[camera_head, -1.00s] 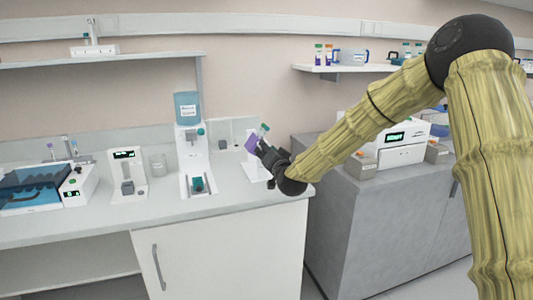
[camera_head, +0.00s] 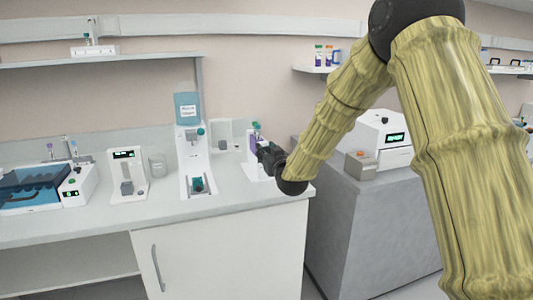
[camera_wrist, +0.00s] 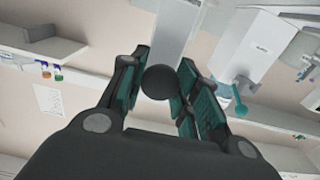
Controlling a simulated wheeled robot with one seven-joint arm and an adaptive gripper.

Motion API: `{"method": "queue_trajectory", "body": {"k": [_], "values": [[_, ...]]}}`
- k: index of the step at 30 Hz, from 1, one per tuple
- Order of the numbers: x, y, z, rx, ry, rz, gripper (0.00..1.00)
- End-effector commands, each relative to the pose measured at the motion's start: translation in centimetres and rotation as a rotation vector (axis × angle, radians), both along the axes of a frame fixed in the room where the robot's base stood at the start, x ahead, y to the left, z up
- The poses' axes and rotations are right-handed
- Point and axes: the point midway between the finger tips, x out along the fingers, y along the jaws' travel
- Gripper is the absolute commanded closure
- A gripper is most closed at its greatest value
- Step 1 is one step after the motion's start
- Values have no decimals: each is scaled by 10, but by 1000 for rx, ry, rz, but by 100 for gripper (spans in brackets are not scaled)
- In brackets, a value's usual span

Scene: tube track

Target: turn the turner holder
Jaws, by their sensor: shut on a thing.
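The turner is a white stand (camera_head: 253,171) near the right end of the bench in the head view. Its purple holder (camera_head: 256,138) sits at the top and looks about upright, with a small tube end showing above it. My gripper (camera_head: 265,151) is at the stand's right side, against the turner and partly covering it. In the wrist view, a round dark knob (camera_wrist: 158,82) lies between the teal pads of my gripper (camera_wrist: 160,88), and the jaws are shut on it. The holder is not clear in the wrist view.
A white dispenser with a blue bottle (camera_head: 187,108) stands left of the turner. A beaker (camera_head: 158,163) and a small white device (camera_head: 126,176) are further left. A grey cabinet (camera_head: 325,225) with a white machine (camera_head: 383,138) is at the right, past a gap.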

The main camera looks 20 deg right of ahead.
Motion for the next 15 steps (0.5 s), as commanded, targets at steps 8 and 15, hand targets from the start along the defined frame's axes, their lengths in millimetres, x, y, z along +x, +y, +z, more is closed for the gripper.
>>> {"method": "queue_trajectory", "body": {"k": [8, 15], "values": [[-1, 1, -4, -11, 7, 1, 93], [-1, 1, -4, -10, 7, 1, 60]]}}
